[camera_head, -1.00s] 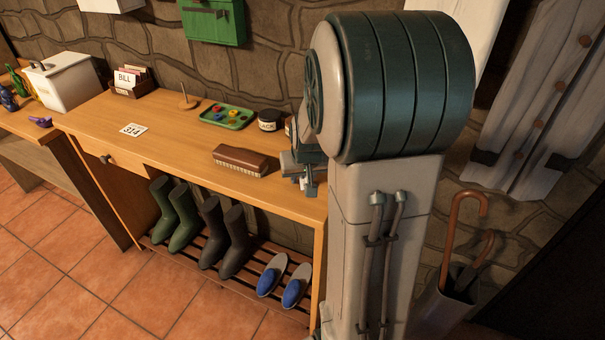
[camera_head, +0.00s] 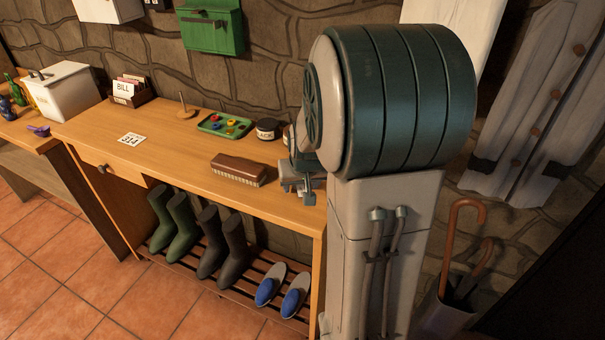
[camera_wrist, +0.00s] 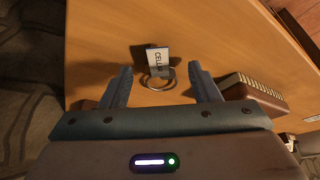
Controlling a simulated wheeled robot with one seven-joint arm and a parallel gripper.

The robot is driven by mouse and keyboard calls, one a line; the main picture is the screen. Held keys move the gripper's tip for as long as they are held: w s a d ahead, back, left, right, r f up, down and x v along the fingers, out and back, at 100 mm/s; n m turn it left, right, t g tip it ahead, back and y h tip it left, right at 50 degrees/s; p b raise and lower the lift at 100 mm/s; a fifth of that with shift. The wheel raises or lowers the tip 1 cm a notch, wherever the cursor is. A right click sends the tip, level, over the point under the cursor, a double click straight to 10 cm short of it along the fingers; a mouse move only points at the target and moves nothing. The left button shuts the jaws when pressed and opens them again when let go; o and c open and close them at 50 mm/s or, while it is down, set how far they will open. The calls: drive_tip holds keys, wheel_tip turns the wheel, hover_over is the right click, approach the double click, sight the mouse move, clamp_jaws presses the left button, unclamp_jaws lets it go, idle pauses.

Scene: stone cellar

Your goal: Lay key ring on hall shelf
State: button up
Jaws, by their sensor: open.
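The key ring (camera_wrist: 155,84) lies on the wooden table top in the wrist view, with a pale tag marked like "CELLAR" (camera_wrist: 158,58). My gripper (camera_wrist: 161,72) is open, with one finger on each side of the ring and tag. I see no finger touching them. In the head view my gripper (camera_head: 305,187) is low over the right end of the table (camera_head: 165,150), and the ring cannot be made out there. I cannot tell which surface is the hall shelf.
A brown brush (camera_head: 238,169) lies close left of my gripper. Behind are a dark jar (camera_head: 268,129), a green tray (camera_head: 225,125) and a spindle (camera_head: 186,108). A "314" card (camera_head: 131,139) lies farther left. Boots (camera_head: 172,220) and slippers (camera_head: 283,290) stand on the slatted rack below.

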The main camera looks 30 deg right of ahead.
drive_tip(key=v, duration=1.3)
drive_tip(key=shift+r+p, duration=0.15)
drive_tip(key=shift+p, duration=0.25)
drive_tip(key=shift+s+a, duration=0.1)
drive_tip(key=shift+a, duration=0.05)
drive_tip(key=s+a+n+g+y+p, duration=0.1)
drive_tip(key=s+a+n+p, duration=0.2)
drive_tip(key=s+a, duration=0.9)
drive_tip(key=shift+s+g, duration=0.25)
drive_tip(key=shift+g, duration=0.15)
drive_tip(key=c, duration=0.4)
drive_tip(key=shift+d, duration=0.2)
drive_tip(key=shift+c, duration=0.2)
